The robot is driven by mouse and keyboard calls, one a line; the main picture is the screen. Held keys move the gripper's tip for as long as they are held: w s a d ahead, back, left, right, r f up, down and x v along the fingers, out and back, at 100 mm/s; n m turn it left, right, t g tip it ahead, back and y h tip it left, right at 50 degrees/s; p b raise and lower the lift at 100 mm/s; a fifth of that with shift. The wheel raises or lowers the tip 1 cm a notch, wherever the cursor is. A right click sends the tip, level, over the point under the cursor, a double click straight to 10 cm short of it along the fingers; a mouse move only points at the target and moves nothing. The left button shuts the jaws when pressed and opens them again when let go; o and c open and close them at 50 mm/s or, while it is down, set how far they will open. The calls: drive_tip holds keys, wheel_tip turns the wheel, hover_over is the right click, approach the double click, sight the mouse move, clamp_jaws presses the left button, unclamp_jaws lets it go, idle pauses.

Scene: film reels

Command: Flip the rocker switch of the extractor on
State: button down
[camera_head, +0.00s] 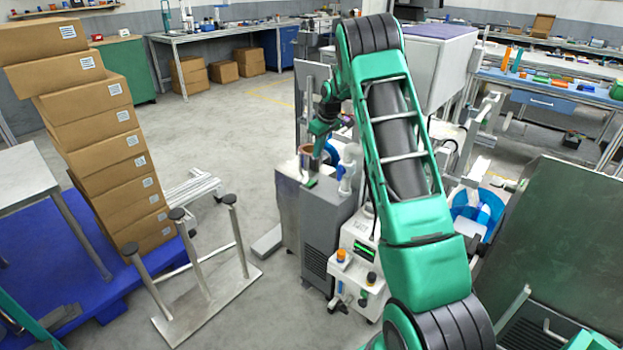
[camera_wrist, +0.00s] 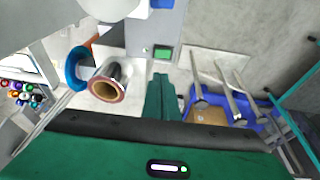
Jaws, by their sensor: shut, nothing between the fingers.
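The extractor (camera_head: 327,222) appears to be the grey cabinet in the middle of the head view. A small green piece (camera_head: 312,183) on its top looks like the rocker switch. In the wrist view the switch (camera_wrist: 163,53) is a green square in a dark frame, just beyond my fingertips. I cannot tell which way it is tilted. My gripper (camera_wrist: 162,77) is shut and empty, its green fingers side by side and pointing at the switch. In the head view my gripper (camera_head: 318,153) hangs above the cabinet top. Contact with the switch cannot be made out.
A brown-rimmed cylinder (camera_wrist: 108,87) with a blue ring (camera_wrist: 77,66) stands left of my fingers. A white pipe (camera_head: 349,166) rises close to the cabinet. A white unit (camera_head: 357,265) stands right of it. A post stand (camera_head: 205,300) and stacked boxes (camera_head: 105,150) are left.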

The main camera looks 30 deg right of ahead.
idle(0.3)
approach(313, 181)
drive_tip(key=x, duration=0.5)
drive_tip(key=shift+w+a+f, duration=0.15)
drive_tip(key=shift+w+a, duration=0.05)
drive_tip(key=shift+a, duration=0.1)
drive_tip(key=shift+f, duration=0.45)
drive_tip(key=shift+d+f, duration=0.2)
